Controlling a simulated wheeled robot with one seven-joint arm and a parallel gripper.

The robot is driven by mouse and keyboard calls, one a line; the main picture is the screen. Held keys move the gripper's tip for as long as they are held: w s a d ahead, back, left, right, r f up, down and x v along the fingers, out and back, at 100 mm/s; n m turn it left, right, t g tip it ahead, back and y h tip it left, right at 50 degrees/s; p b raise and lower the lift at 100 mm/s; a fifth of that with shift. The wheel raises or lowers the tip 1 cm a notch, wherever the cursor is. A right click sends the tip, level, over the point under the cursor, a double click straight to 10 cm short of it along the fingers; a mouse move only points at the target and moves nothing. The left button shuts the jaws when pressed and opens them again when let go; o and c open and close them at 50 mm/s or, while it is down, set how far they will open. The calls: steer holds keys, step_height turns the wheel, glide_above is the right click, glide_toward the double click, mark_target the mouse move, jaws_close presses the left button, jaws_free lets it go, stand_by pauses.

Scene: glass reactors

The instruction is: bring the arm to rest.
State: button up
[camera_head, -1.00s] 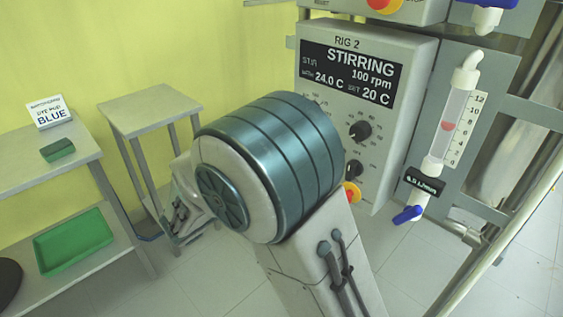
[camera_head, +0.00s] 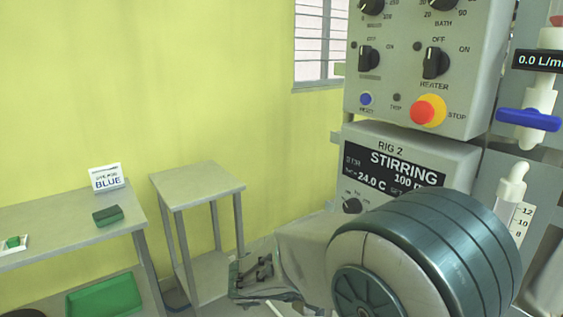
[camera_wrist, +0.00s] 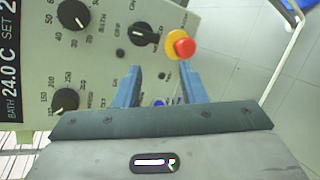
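My gripper (camera_wrist: 160,88) shows in the wrist view as two blue fingers standing well apart, with nothing held between them. I cannot tell how far the fingertips are from the panel. In the head view my arm's large ribbed joint fills the lower right, in front of the Rig 2 panel (camera_head: 362,140). The fingers cannot be made out there.
An upper control box (camera_head: 395,95) with a stop button (camera_head: 427,110) and a blue-handled valve (camera_head: 528,120) stand at the right. A small bare table (camera_head: 200,183) and a bench (camera_head: 70,228) with a green block (camera_head: 108,215) and a BLUE sign (camera_head: 106,177) stand left. A green tray (camera_head: 105,298) lies below.

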steer(key=s+d+r+m+g+y+p, duration=0.3)
steer(key=s+d+m+g+y+p, duration=0.15)
steer(key=s, duration=0.45)
steer(key=s+a+r+m+t+y+p, duration=0.2)
steer(key=s+r+m+t+y+p, duration=0.1)
steer(key=y, duration=0.5)
step_height(320, 180, up, 4)
steer(key=s+m+p, duration=0.1)
steer(key=m+p, duration=0.1)
steer(key=shift+s+a+f+p, duration=0.2)
steer(key=shift+s+p, duration=0.1)
steer(key=shift+p, duration=0.1)
steer(key=shift+y, duration=0.25)
